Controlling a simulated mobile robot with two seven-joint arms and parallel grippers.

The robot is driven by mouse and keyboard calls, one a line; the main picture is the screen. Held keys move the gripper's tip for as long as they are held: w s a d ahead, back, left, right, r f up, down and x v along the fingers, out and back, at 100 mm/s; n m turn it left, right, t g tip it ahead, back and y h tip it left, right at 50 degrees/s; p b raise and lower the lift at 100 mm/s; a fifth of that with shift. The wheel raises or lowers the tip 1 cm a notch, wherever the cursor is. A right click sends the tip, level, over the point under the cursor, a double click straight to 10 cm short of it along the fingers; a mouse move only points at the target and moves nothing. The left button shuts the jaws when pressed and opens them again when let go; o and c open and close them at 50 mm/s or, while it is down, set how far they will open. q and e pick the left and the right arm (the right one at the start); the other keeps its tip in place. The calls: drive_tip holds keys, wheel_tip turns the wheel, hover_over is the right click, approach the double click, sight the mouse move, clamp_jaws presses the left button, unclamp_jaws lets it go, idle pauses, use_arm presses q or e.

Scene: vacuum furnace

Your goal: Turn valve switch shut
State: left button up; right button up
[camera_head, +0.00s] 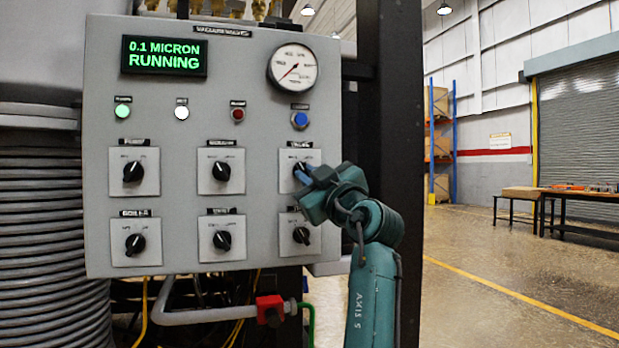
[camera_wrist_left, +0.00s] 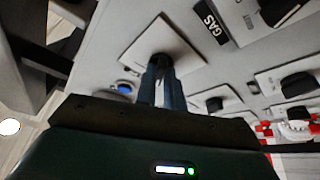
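The valve switch (camera_head: 300,167) is a black rotary knob on a pale square plate, at the right end of the upper row on the grey control panel (camera_head: 180,285). My left gripper (camera_head: 303,175) is at this knob, and its wrist covers part of the plate. In the left wrist view, the two narrow blue-grey fingers (camera_wrist_left: 161,82) stand close together with their tips at the dark knob (camera_wrist_left: 160,63), one on each side. They appear shut on it. The knob's pointer direction is hidden by the fingers. My right gripper is not in view.
Several other black knobs, including the upper middle one (camera_head: 221,171), sit close by. The display (camera_head: 164,56) reads "0.1 MICRON RUNNING". A round gauge (camera_head: 292,66) and a blue button (camera_head: 299,120) are above the valve switch. A dark post (camera_head: 390,90) stands right of the panel.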

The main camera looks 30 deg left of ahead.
use_arm(q)
drive_tip(key=o, duration=0.5)
drive_tip(key=shift+c, duration=0.2)
